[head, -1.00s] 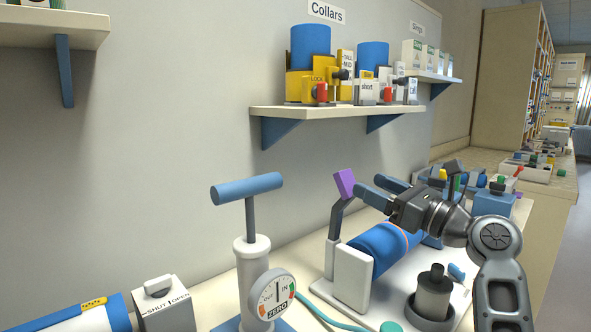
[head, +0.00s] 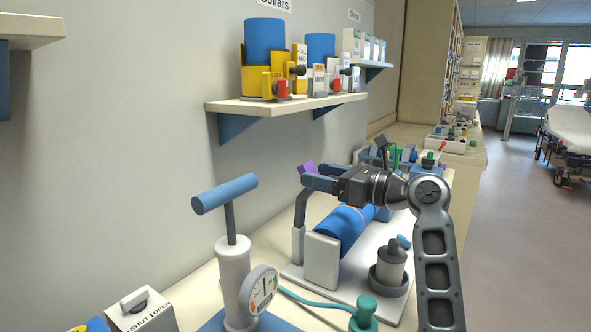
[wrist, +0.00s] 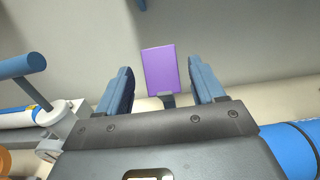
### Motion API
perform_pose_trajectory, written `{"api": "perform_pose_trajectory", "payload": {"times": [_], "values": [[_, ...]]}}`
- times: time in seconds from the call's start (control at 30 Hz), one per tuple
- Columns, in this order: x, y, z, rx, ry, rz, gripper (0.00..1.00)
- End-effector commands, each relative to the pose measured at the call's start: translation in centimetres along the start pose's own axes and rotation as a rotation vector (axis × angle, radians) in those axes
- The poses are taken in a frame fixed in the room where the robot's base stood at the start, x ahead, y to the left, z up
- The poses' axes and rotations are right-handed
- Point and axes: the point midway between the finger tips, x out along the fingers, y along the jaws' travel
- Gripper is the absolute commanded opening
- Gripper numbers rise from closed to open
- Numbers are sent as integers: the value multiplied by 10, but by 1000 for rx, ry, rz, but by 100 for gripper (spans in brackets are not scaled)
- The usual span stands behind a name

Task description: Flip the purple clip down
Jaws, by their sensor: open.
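The purple clip (head: 307,168) is a flat purple plate on top of a dark bent lever, which rises from a white base beside a blue cylinder (head: 343,229). In the wrist view the purple clip (wrist: 160,71) stands upright between and just beyond my two blue fingers. My gripper (head: 311,176) is open and empty; it also shows in the wrist view (wrist: 161,84) with a finger on each side of the clip and gaps to both. In the head view my fingers partly cover the clip.
A pump with a blue T-handle (head: 224,194) and a gauge (head: 262,290) stands at the left front. A grey post (head: 391,265) stands on the white board (head: 350,288). A wall shelf (head: 290,104) with collars hangs above.

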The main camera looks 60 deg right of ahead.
Motion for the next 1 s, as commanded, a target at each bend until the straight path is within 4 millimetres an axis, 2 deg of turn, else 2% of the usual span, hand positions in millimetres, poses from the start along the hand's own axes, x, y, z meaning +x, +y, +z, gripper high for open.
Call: {"api": "perform_pose_trajectory", "payload": {"times": [0.1,0.3,0.43,0.7,1.0], "values": [[20,0,2,0,-1,3,68],[45,0,1,-1,-1,0,68],[52,0,1,-1,-1,1,68],[54,0,1,-1,-2,0,68],[53,0,1,-1,-1,0,40]]}}
